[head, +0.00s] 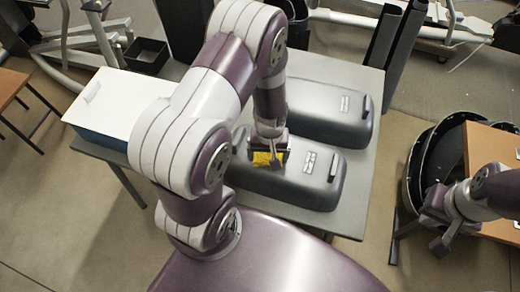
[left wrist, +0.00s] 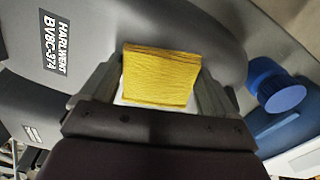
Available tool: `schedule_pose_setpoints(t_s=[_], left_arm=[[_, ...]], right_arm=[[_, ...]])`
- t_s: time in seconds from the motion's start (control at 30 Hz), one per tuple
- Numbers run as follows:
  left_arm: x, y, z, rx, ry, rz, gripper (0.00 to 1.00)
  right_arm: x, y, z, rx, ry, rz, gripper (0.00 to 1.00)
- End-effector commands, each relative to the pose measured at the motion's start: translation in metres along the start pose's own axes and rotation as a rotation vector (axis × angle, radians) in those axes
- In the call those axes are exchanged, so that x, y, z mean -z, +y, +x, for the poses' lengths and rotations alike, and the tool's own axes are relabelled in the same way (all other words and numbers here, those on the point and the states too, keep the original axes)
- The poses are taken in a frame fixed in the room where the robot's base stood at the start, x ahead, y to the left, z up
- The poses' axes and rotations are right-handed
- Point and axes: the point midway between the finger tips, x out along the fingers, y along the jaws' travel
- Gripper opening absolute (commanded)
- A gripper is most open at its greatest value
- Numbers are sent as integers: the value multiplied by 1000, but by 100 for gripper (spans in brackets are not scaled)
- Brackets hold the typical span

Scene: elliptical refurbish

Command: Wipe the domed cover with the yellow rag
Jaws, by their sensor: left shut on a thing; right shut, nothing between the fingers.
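Two grey domed covers lie on the grey table, a near one (head: 300,190) and a far one (head: 330,115). My left gripper (head: 268,158) is shut on the folded yellow rag (head: 262,158), over the left part of the near cover. In the left wrist view the yellow rag (left wrist: 158,77) is between the fingers, with a labelled grey cover (left wrist: 100,35) behind it. I cannot tell if the rag touches the cover. My right gripper (head: 440,240) is shut and empty at the far right, away from the table.
A white-topped blue box (head: 120,100) is at the table's left. A black bin (head: 147,53) stands behind it. A dark round container (head: 420,170) and a brown board (head: 490,150) are at the right. A blue knob (left wrist: 275,85) shows in the left wrist view.

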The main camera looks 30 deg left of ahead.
Motion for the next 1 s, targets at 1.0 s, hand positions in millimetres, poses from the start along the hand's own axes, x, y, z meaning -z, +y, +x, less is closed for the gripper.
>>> schedule_pose_setpoints(t_s=[1.0], left_arm=[[-2,6,-60,1,-3,-1,65]], right_arm=[[7,0,-60,0,0,0,0]])
